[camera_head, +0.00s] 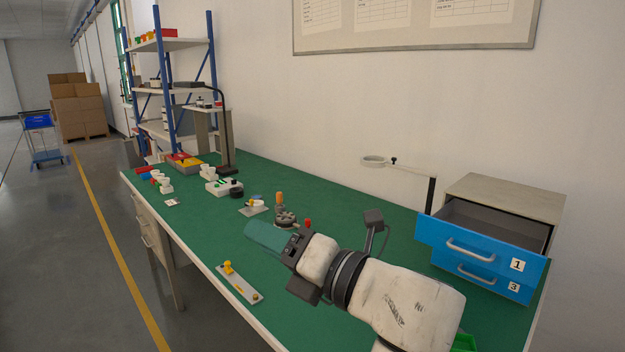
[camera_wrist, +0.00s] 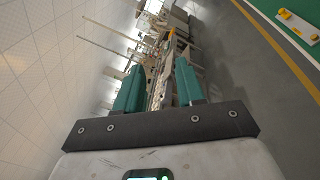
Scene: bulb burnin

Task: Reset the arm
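My arm reaches from the lower right over the green bench (camera_head: 350,215) in the head view. My gripper (camera_head: 262,237) is at its end, pointing left, above the bench top. Its teal fingers also show in the wrist view (camera_wrist: 159,70), where they stand apart with the distant room visible between them. The gripper is open and holds nothing that I can see. The wrist view is tilted and looks along the floor and wall, with a corner of the bench at upper right.
A cabinet (camera_head: 508,195) at right has its top blue drawer (camera_head: 478,250) pulled out. A plate with yellow knobs (camera_head: 239,284) lies near the front edge. A round dark fixture (camera_head: 285,217) stands close behind my gripper. Small parts crowd the far left.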

